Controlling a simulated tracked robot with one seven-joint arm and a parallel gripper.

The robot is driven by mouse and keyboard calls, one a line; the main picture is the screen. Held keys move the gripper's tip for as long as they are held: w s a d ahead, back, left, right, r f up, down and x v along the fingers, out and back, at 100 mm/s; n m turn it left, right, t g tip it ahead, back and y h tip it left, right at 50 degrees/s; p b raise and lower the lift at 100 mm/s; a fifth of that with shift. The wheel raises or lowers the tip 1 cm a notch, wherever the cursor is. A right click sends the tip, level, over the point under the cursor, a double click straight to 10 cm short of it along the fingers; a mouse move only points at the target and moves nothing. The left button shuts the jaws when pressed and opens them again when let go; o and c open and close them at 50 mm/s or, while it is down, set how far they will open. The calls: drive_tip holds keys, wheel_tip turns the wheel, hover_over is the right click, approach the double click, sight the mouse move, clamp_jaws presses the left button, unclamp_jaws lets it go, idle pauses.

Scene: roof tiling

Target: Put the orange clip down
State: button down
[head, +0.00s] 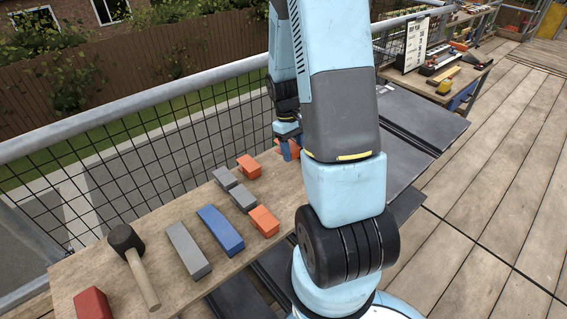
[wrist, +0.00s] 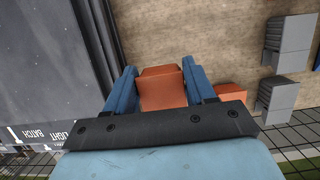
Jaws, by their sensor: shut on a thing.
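My gripper (wrist: 160,72) is shut on an orange clip (wrist: 162,88), which sits between its two blue fingers in the wrist view. In the head view my gripper (head: 287,146) is at the far right end of the wooden board, mostly behind my arm, with a bit of orange showing. The clip is over or on the board (wrist: 215,35); I cannot tell whether it touches. Two other orange clips lie on the board, one far (head: 249,166) and one nearer (head: 264,221).
Two grey blocks (head: 225,178) (head: 242,198) lie near the orange clips. A blue bar (head: 220,230), a long grey bar (head: 187,250), a mallet (head: 135,262) and a red block (head: 92,304) lie nearer. A mesh railing (head: 130,150) runs behind the board. Dark panels (wrist: 45,70) lie beside it.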

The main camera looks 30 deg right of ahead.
hover_over(286, 172)
drive_tip(key=f, duration=0.4)
drive_tip(key=shift+w+a, duration=0.2)
drive_tip(key=shift+w, duration=0.2)
wheel_tip(286, 172, down, 3)
drive_tip(key=shift+w+f, duration=0.1)
drive_tip(key=shift+f, duration=0.05)
drive_tip(key=shift+c, duration=1.9)
unclamp_jaws()
